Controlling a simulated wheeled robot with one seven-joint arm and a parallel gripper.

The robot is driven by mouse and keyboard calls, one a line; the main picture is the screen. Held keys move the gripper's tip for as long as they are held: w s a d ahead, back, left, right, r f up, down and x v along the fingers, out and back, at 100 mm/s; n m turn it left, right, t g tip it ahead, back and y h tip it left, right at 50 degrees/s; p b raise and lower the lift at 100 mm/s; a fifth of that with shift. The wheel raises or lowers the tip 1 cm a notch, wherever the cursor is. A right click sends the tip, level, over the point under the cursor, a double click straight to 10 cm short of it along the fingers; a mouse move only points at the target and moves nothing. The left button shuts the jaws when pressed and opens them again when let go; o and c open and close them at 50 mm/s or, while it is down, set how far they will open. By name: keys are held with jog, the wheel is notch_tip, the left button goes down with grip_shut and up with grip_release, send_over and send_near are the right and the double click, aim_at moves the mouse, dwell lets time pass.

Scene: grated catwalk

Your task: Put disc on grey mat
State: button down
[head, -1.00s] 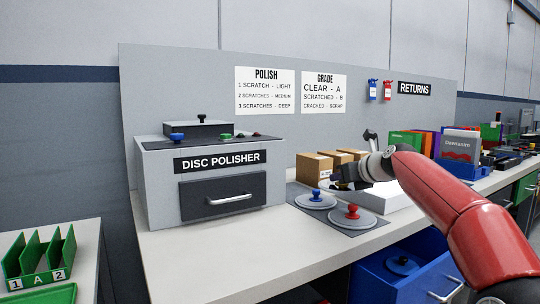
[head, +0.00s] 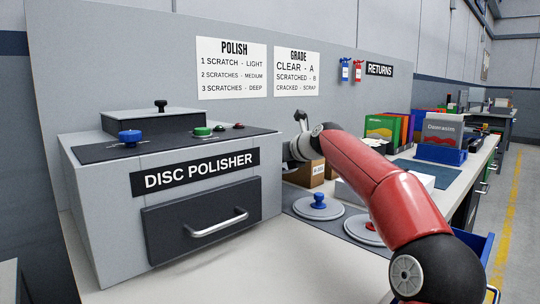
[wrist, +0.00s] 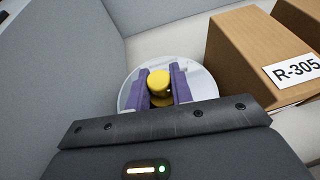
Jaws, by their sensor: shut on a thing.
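In the wrist view, a round light-grey disc with a yellow knob (wrist: 159,82) lies below my gripper (wrist: 160,88). The purple fingers are shut on the knob from both sides. I cannot tell whether the disc touches the bench. In the head view, my fingers and this disc are hidden behind the polisher. The grey mat (head: 338,229) lies on the bench right of the polisher. It bears a disc with a blue knob (head: 318,201) and a disc with a red knob (head: 371,226), partly covered by my arm.
The disc polisher (head: 200,190) stands close on the left, its front drawer shut. Cardboard boxes (wrist: 250,60) stand right beside the held disc, and a grey wall rises on its left. A blue bin (head: 440,154) and coloured folders are farther right. The front bench is clear.

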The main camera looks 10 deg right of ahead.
notch_tip(320, 180, down, 6)
jog(key=shift+r+b, duration=0.25)
jog(key=shift+b, duration=0.35)
jog(key=shift+f+b, duration=0.45)
jog(key=shift+f, duration=0.05)
jog(key=shift+f+b, duration=0.35)
jog(key=shift+f, duration=0.2)
jog(key=c, duration=1.1)
grip_release()
jog(key=shift+c, duration=0.2)
